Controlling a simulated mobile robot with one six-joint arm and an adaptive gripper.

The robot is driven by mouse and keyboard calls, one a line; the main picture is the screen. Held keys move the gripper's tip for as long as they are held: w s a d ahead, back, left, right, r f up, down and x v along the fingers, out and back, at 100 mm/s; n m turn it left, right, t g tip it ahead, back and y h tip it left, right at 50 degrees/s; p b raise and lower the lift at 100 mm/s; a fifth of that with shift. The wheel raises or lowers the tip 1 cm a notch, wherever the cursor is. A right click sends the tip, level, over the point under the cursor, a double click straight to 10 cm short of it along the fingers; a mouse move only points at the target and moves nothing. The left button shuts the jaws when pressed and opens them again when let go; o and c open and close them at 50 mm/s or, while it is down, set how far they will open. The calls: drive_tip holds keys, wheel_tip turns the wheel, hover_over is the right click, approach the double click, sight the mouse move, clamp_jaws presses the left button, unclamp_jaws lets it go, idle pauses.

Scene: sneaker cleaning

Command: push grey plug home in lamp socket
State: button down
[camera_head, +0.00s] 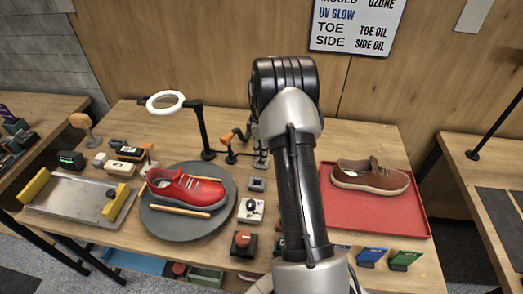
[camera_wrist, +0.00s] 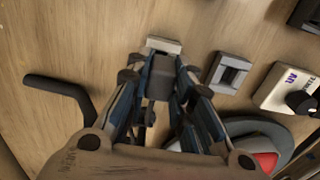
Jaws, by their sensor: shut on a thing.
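My gripper (camera_wrist: 162,88) is shut on the dark grey plug (camera_wrist: 160,82), which shows as a block between its fingertips in the wrist view. A pale grey block (camera_wrist: 163,45) lies just beyond the plug, in line with it; it may be the lamp socket. I cannot tell whether the plug touches it or how deep it sits. A square grey frame with a recess (camera_wrist: 228,73) is to the right of the fingers, apart from them; it also shows in the head view (camera_head: 257,184). In the head view my arm mostly hides the gripper and plug.
A cream box with a black knob (camera_wrist: 290,92) stands right of the frame. A black bent rod (camera_wrist: 60,90) is at left. The round grey turntable (camera_head: 160,222) carries a red sneaker (camera_head: 186,188). A red tray (camera_head: 400,224) holds a brown shoe (camera_head: 370,176).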

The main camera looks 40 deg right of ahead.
drive_tip(key=shift+f+b, duration=0.5)
drive_tip(key=shift+f, duration=0.5)
drive_tip(key=c, duration=1.3)
unclamp_jaws()
wheel_tip(320, 180, up, 12)
drive_tip(key=shift+r, duration=0.1)
